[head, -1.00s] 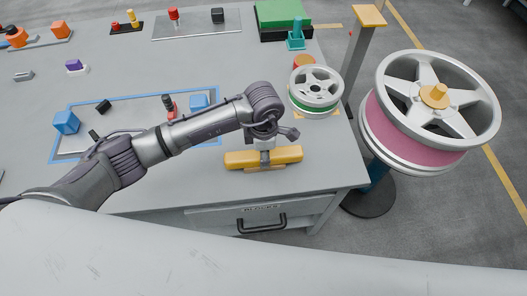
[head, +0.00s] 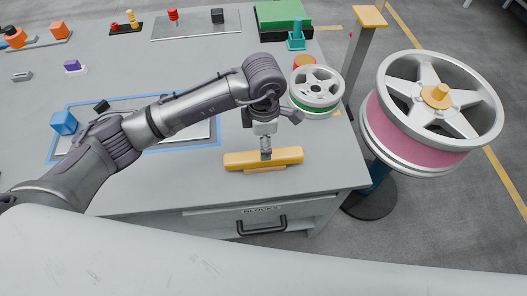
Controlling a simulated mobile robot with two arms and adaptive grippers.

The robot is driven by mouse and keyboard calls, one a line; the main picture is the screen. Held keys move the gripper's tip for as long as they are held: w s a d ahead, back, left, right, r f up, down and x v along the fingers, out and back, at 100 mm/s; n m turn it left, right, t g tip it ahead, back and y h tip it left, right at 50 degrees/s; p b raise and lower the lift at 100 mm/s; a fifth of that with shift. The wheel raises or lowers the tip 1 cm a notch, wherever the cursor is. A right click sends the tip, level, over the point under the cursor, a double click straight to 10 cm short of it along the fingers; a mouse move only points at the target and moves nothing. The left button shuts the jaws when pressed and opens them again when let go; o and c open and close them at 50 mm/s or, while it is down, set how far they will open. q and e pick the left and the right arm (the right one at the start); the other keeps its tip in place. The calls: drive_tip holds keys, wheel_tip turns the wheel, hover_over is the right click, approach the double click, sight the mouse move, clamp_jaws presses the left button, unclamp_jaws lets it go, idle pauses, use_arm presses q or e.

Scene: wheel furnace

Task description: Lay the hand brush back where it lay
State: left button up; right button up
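The yellow hand brush (head: 240,160) lies lengthwise left to right near the front edge of the grey table, with a tan strip showing below its front side. My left gripper (head: 266,156) points down over the middle of the brush. Its fingertips overlap the brush's upper part in the picture. The fingers are seen edge-on, so I cannot tell whether they still touch it or are apart. My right gripper is not in view.
A white spoked wheel with a green band (head: 316,90) stands on the table to the right. A larger wheel with a pink band (head: 418,118) is on a stand beyond the edge. A blue-framed area (head: 190,146) lies left, partly behind my arm. Below is a drawer handle (head: 262,226).

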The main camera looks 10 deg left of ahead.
use_arm(q)
wheel_tip(320, 180, up, 6)
drive_tip(key=shift+f+b, duration=0.2)
drive_tip(key=shift+b, duration=0.25)
